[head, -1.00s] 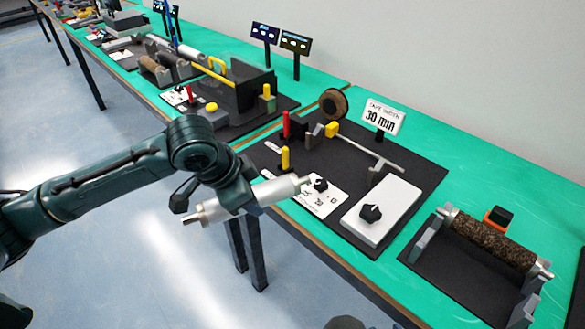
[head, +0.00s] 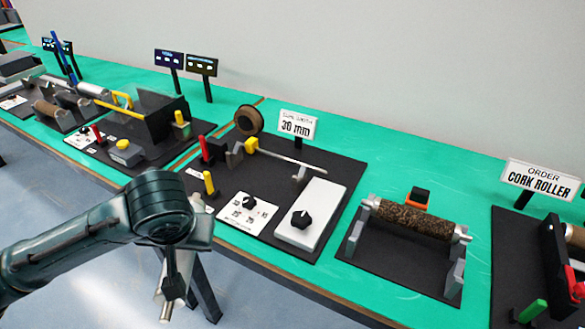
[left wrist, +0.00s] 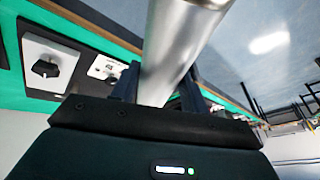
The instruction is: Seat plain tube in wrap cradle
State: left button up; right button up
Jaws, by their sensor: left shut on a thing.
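The plain tube is bare silver metal; in the head view its lower part (head: 166,306) shows below my left wrist, standing steeply, in front of the table edge. My left gripper is shut on the tube; my arm largely hides the jaws in the head view. In the left wrist view the tube (left wrist: 178,45) rises from between the fingers of my left gripper (left wrist: 158,88). Grey upright supports (head: 300,174) on the middle black mat carry a thin rod. No cradle is labelled, so I cannot tell which is the wrap cradle. My right gripper is not in view.
A cork-covered roller (head: 414,218) lies across grey supports on the right mat. The white block with a black knob (head: 301,219), yellow-handled lever (head: 209,183) and 30 mm sign (head: 297,126) stand on the middle station. A cork roller order sign (head: 540,180) stands far right.

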aim_at(266, 169)
jog(key=j+z, duration=0.1)
jog(key=z, duration=1.2)
jog(key=j, duration=0.7)
jog(key=k+j+z, duration=0.1)
jog(key=j, duration=1.25)
jog(key=k+z, duration=0.05)
